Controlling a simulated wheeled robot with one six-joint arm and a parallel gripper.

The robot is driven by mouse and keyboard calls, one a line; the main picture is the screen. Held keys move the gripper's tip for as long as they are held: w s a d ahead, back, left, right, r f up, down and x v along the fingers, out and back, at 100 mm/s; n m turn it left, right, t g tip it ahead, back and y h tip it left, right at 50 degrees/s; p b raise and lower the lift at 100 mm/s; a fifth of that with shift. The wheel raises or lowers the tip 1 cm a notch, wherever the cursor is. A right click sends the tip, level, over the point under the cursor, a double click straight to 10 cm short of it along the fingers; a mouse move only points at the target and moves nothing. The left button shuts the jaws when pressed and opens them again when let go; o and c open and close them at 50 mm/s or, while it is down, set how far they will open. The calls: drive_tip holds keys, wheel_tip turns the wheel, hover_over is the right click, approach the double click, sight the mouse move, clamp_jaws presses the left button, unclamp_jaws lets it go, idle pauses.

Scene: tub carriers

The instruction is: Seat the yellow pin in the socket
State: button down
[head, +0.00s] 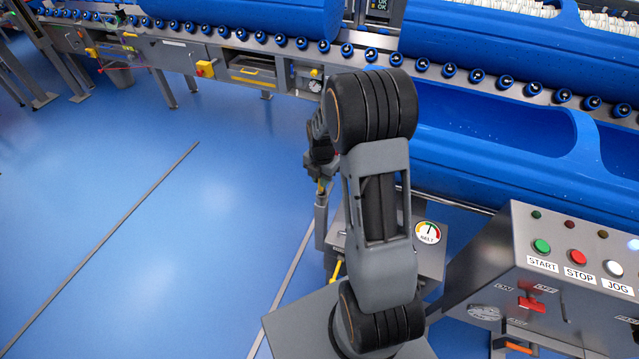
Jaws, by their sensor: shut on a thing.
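My gripper (320,176) is at the far end of my arm, left of the picture's middle, pointing down and partly hidden by the arm. It is shut on the yellow pin (320,187), of which only a small yellow piece shows below the fingers. The pin is right above or at the top of a grey metal upright (321,212) beside the gauge box. I cannot make out the socket opening, nor whether the pin touches the upright or is in it.
A grey box with a BELT gauge (428,233) stands just right of the upright. A second yellow part (337,270) shows lower down. A START/STOP/JOG panel (575,262) is at right. Blue tubs (470,150) and a roller conveyor (270,38) lie behind. The blue floor at left is clear.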

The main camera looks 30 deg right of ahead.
drive_tip(key=shift+f, duration=0.85)
drive_tip(key=shift+s+r, duration=0.1)
drive_tip(key=shift+r, duration=0.1)
drive_tip(key=c, duration=1.1)
unclamp_jaws()
drive_tip(key=shift+r, duration=0.15)
